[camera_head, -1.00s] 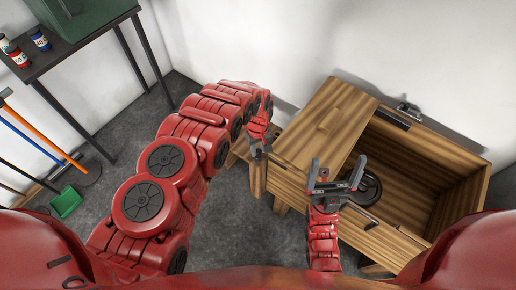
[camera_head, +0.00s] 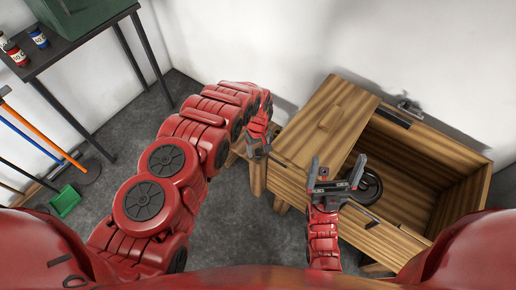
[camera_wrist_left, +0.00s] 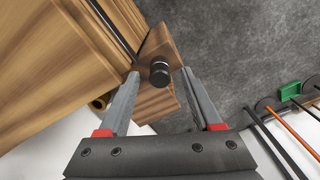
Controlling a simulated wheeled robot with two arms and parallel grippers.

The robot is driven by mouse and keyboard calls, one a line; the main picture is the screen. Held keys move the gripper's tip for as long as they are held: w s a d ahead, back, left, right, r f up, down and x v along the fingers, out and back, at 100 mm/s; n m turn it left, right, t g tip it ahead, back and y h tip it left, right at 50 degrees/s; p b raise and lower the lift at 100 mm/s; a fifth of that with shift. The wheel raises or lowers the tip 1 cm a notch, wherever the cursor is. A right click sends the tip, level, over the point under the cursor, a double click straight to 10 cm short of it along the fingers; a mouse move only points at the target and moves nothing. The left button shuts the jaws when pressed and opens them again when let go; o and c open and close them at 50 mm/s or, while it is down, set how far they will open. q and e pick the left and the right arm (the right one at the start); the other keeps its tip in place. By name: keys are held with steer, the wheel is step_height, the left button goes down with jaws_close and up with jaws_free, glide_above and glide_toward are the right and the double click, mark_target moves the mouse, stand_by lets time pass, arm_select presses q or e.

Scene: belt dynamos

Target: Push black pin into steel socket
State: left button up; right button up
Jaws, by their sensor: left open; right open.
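A black round pin (camera_wrist_left: 160,72) stands out of a small wooden block (camera_wrist_left: 165,40) beside the wooden cabinet in the left wrist view. My left gripper (camera_wrist_left: 158,78) is open, with its two grey fingers on either side of the pin and a gap to each. In the head view my left gripper (camera_head: 258,153) is at the cabinet's left front corner, where the pin is too small to make out. My right gripper (camera_head: 337,172) is open and empty in front of the cabinet. I cannot make out a steel socket in these frames.
The wooden cabinet (camera_head: 322,117) has an open compartment on its right with a black wheel (camera_head: 368,186) near my right gripper. A dark table (camera_head: 75,50) with small jars stands at the upper left. The grey floor (camera_head: 225,210) between is clear.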

arm_select(q)
steer(key=shift+r, duration=0.1)
step_height(320, 180, up, 5)
steer(key=shift+r+b, duration=0.1)
steer(key=shift+b, duration=0.95)
step_height(320, 180, up, 4)
steer(key=p, duration=0.2)
step_height(320, 180, up, 8)
steer(key=p, duration=0.6)
glide_above(258, 150)
steer(key=shift+s, duration=0.1)
